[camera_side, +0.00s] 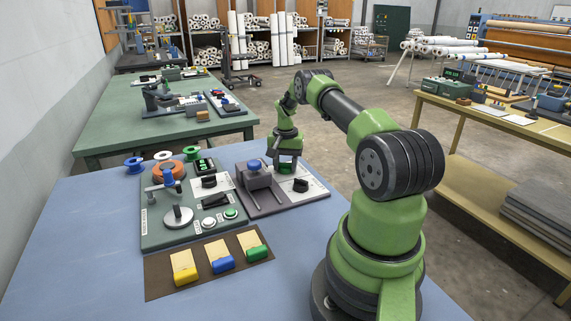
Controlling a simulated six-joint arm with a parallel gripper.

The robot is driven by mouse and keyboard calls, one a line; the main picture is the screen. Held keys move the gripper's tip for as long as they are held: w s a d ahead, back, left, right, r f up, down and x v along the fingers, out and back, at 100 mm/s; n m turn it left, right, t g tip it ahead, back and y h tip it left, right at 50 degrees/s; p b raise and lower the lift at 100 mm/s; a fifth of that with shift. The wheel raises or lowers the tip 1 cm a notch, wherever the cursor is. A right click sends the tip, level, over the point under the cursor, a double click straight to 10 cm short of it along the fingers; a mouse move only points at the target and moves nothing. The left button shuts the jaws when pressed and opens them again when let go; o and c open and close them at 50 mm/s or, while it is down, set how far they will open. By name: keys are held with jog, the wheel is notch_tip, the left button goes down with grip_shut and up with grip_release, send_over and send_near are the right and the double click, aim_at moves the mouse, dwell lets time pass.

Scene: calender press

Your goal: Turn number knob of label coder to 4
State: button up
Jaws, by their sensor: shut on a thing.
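The coder unit, with a grey-purple base (262,208), stands at the far right of the blue table. It carries a block with a blue-topped handle (254,165) and a black pointer knob (300,185) on a white dial plate. The dial numbers are too small to read. My gripper (287,168) points down at the unit's far right part, just behind the black knob in the picture. The black knob appears apart from the fingers.
Left of the unit is a green panel (155,235) with a green-digit display (203,167), black knob (209,181), spools and buttons. In front lies a brown board (160,280) with yellow, blue and green-ended pieces. The blue table is bare at front left.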

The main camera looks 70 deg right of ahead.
jog(key=m, duration=0.4)
jog(key=shift+m, duration=0.4)
dwell(0.4)
jog(key=o, duration=0.9)
jog(key=shift+o, duration=0.2)
notch_tip(320, 180, up, 10)
